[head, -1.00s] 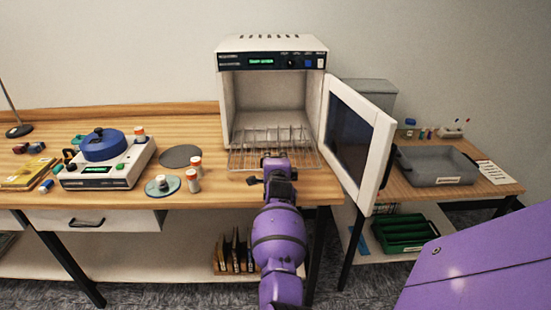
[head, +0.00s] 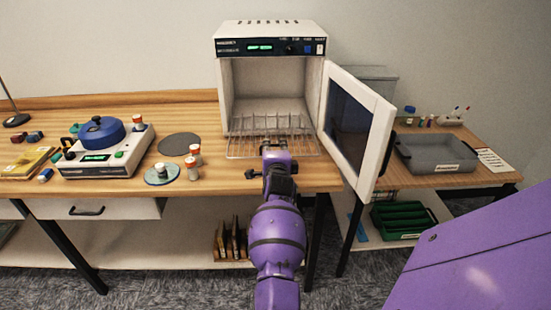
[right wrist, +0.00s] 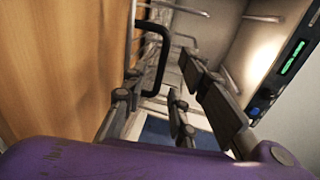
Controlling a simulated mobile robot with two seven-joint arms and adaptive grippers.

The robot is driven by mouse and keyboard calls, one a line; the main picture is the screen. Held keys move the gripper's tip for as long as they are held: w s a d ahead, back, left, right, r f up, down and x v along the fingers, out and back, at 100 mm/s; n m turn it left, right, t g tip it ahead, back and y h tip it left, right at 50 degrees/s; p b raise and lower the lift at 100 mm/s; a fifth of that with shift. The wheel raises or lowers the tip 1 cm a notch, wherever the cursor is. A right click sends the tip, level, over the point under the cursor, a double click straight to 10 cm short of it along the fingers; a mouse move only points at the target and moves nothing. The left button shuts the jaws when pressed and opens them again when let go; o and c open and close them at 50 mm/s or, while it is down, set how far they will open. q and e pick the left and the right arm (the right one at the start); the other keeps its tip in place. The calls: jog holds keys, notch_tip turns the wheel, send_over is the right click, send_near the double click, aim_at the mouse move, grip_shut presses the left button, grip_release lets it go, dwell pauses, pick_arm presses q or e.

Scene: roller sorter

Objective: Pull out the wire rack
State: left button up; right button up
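The wire rack (head: 245,147) lies low in the white oven (head: 225,95), its front part sticking out past the opening over the bench. Upright wires stand along it. In the right wrist view a dark loop handle (right wrist: 162,58) shows beside the rack's wires. My right gripper (head: 275,148) is at the rack's front edge. In the right wrist view its fingers (right wrist: 160,85) look apart, with the handle's end near the space between them; contact cannot be told. My left gripper is not in view.
The oven door (head: 382,150) stands open on the right. Left on the bench (head: 220,182) are a blue-lidded device (head: 118,165), a dark disc (head: 179,144) and small vials (head: 193,172). A lower side table holds a grey tray (head: 436,168).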

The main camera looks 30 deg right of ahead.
jog(key=v, duration=0.8)
jog(key=shift+r, duration=0.1)
jog(key=a+r+n+t+y, duration=0.25)
jog(key=a+n, duration=0.25)
jog(key=n, duration=0.6)
jog(key=s+a+f+n+g+y+p, duration=0.1)
jog(key=s+a+f+n+y+p, duration=0.15)
jog(key=s+a+f+n, duration=0.7)
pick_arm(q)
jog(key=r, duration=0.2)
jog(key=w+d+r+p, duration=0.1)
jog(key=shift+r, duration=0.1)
pick_arm(e)
jog(key=s+a+f+n+g+y, duration=0.1)
jog(key=s+a+f+g, duration=0.1)
jog(key=s+f, duration=0.4)
jog(key=s+a+f+n+g+y, duration=0.1)
jog(key=s+f, duration=0.6)
jog(key=s, duration=0.9)
jog(key=s+a+f+n+g+y, duration=0.1)
jog(key=s+a+f+n+g, duration=0.1)
jog(key=s+f, duration=0.4)
jog(key=s+a+g, duration=0.1)
jog(key=s, duration=0.4)
jog(key=shift+s+f+y, duration=0.15)
jog(key=shift+s+y, duration=0.1)
jog(key=shift+y, duration=0.15)
